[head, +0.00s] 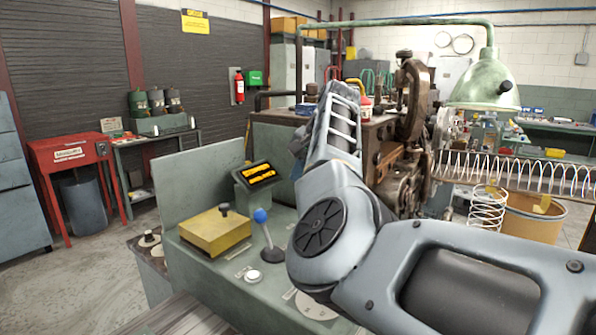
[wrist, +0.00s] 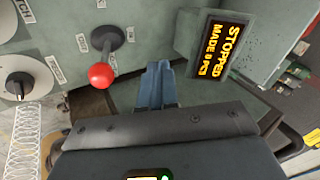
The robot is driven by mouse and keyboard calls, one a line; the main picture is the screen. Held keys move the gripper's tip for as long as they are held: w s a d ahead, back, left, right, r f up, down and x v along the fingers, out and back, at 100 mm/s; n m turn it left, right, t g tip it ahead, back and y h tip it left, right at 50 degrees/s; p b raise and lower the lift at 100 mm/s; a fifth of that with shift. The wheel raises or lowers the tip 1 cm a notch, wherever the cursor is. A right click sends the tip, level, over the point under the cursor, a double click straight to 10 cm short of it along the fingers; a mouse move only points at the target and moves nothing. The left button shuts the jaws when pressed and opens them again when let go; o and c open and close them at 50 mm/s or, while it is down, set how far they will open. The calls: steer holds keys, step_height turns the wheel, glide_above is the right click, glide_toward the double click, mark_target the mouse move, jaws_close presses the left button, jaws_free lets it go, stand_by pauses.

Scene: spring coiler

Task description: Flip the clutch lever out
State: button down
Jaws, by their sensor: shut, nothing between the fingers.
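A lever with a red ball knob (wrist: 101,76) stands on a grey-green panel in the wrist view. A second lever with a blue ball knob (head: 261,215) stands tilted on the console in the head view. I cannot read which lever is the clutch.
A display (wrist: 219,46) reading "STOPPED" is close right of my gripper. A black dial (wrist: 18,86) and a spring coil (wrist: 25,140) are at the left. In the head view, a yellow box (head: 214,232) and a white button (head: 253,275) are on the console.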

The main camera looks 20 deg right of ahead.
step_height(320, 180, up, 9)
steer(key=s+d+b, duration=0.1)
steer(key=s+b, duration=0.1)
steer(key=shift+s+r, duration=0.2)
steer(key=shift+s, duration=0.15)
steer(key=shift+d, duration=0.1)
